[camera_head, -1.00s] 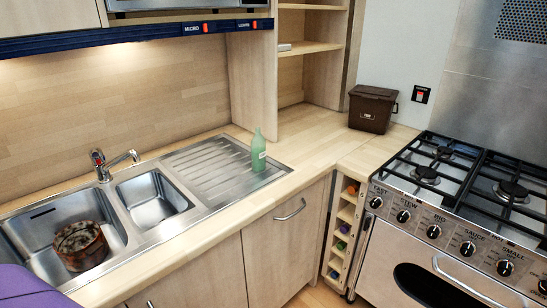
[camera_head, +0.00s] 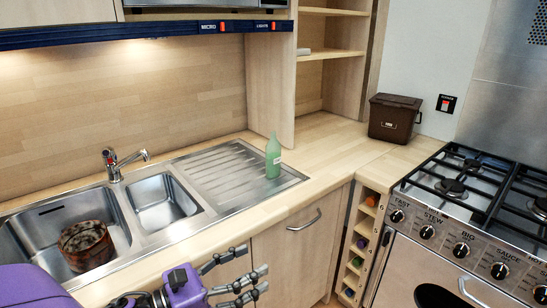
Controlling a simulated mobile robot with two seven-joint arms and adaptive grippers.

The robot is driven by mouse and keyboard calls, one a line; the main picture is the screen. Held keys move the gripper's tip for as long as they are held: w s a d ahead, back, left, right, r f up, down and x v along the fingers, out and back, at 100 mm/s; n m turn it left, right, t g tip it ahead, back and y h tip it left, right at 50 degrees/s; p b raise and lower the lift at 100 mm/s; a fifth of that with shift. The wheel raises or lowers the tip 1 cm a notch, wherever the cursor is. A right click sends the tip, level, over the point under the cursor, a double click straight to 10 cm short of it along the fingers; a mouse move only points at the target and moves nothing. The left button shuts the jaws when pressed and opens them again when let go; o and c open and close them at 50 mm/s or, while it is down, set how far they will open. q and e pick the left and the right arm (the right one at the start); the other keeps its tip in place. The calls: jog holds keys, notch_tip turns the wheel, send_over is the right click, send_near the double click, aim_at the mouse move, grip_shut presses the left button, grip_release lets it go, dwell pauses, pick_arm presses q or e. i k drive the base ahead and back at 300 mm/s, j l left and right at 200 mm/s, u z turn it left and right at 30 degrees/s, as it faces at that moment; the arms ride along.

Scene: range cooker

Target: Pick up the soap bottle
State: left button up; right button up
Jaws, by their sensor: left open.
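The soap bottle (camera_head: 273,157) is a pale green bottle with a narrow neck and a light label. It stands upright at the right end of the ribbed steel drainboard (camera_head: 225,176), near the worktop. My left gripper (camera_head: 262,278) is in the lower middle of the head view, in front of the cabinet below the counter edge. Its fingers are spread open and empty, well apart from the bottle and nearer to me. My right gripper is not in view.
A rusty pot (camera_head: 86,246) sits in the left sink basin. The tap (camera_head: 122,162) rises behind the basins. A brown bin (camera_head: 394,118) stands on the worktop at the back right, left of the range cooker (camera_head: 480,205). The worktop (camera_head: 325,150) right of the bottle is clear.

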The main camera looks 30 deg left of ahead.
aim_at(274, 148)
jog(key=i+j, duration=1.15)
jog(key=i, duration=0.05)
